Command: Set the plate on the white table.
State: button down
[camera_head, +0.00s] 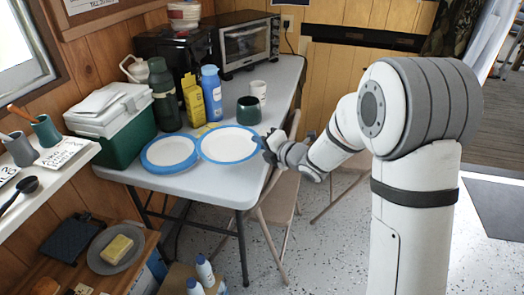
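A white plate with a blue rim (228,145) is at the front right part of the white table (222,186). My gripper (265,145) is at this plate's right edge and appears shut on its rim; the fingertips are small and partly hidden. The plate overlaps the right edge of a second blue-rimmed white plate (168,152), which lies flat on the table. I cannot tell whether the plate at my gripper touches the table or is just above it.
Behind the plates stand a dark green mug (248,110), a blue bottle (211,93), a yellow box (193,100) and a dark flask (163,95). A green cooler (127,140) is at left. The table's front right strip is bare.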

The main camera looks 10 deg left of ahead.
aim_at(260, 166)
jog(key=shift+f+b, duration=1.05)
jog(key=shift+f, duration=2.3)
jog(key=shift+f+b, duration=0.5)
jog(key=shift+b, duration=0.15)
